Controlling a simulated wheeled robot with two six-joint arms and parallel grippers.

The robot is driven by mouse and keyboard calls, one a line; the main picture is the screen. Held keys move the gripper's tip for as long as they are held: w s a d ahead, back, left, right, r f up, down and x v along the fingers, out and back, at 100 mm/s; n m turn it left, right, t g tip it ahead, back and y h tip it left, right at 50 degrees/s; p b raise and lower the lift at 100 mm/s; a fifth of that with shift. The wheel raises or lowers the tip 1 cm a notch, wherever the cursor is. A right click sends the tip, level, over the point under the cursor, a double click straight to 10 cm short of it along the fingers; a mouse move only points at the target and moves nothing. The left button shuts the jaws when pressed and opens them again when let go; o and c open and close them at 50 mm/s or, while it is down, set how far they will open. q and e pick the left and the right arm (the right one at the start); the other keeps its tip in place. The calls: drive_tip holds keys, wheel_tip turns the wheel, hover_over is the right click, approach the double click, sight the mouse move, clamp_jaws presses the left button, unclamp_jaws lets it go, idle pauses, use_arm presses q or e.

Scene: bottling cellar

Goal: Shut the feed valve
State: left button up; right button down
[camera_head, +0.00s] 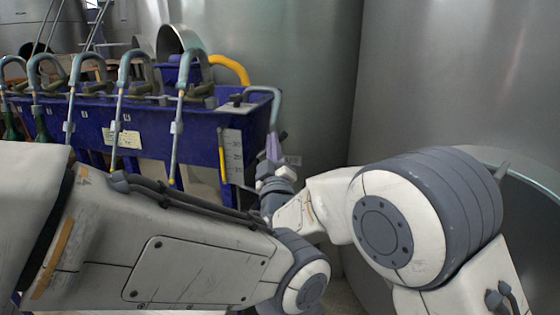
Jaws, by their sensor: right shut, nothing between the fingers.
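A blue filling trough (200,132) stands at the left, with a row of curved grey spouts (182,95) along it. A small dark fitting (236,99) sits on its near right end, beside a grey bent pipe (268,90) that turns downward. I cannot tell for sure which part is the feed valve. My right gripper (275,158) is shut and empty, pointing up close to the lower end of the bent pipe. Whether it touches the pipe is unclear. My left arm crosses the lower left, and its gripper is not in view.
A marked scale plate (233,158) and a thin yellow upright piece (221,157) are on the trough's end. Green bottles (41,126) stand under spouts at far left. Large steel tanks (440,80) fill the back and right, close behind my right arm.

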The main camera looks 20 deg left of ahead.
drive_tip(key=shift+w+d+f+m+t+h+b, duration=0.1)
drive_tip(key=shift+d+f+m+t+h+b, duration=0.4)
drive_tip(key=shift+m+h+b, duration=1.4)
drive_tip(key=shift+s+d+f+m+t+h+b, duration=0.15)
drive_tip(key=shift+f+m+t+h+b, duration=0.35)
drive_tip(key=shift+f+m+h+b, duration=1.35)
drive_tip(key=shift+w+d+r+m+t+h+b, duration=0.15)
drive_tip(key=shift+d+r+m+t+h+b, duration=0.65)
drive_tip(key=shift+m, duration=2.15)
drive_tip(key=shift+a+f+g+y+b, duration=0.3)
drive_tip(key=shift+a+f+y+b, duration=0.05)
drive_tip(key=shift+f, duration=0.1)
wheel_tip(320, 180, up, 5)
drive_tip(key=shift+f+p, duration=0.2)
drive_tip(key=shift+p, duration=1.05)
drive_tip(key=s+d+r+p, duration=0.1)
drive_tip(key=s+d+r, duration=0.1)
drive_tip(key=d, duration=0.3)
drive_tip(key=s+d+r+p, duration=0.1)
drive_tip(key=d+r, duration=0.3)
drive_tip(key=d, duration=0.2)
drive_tip(key=shift+s+r, duration=0.2)
drive_tip(key=shift+s, duration=0.15)
drive_tip(key=shift+d, duration=0.1)
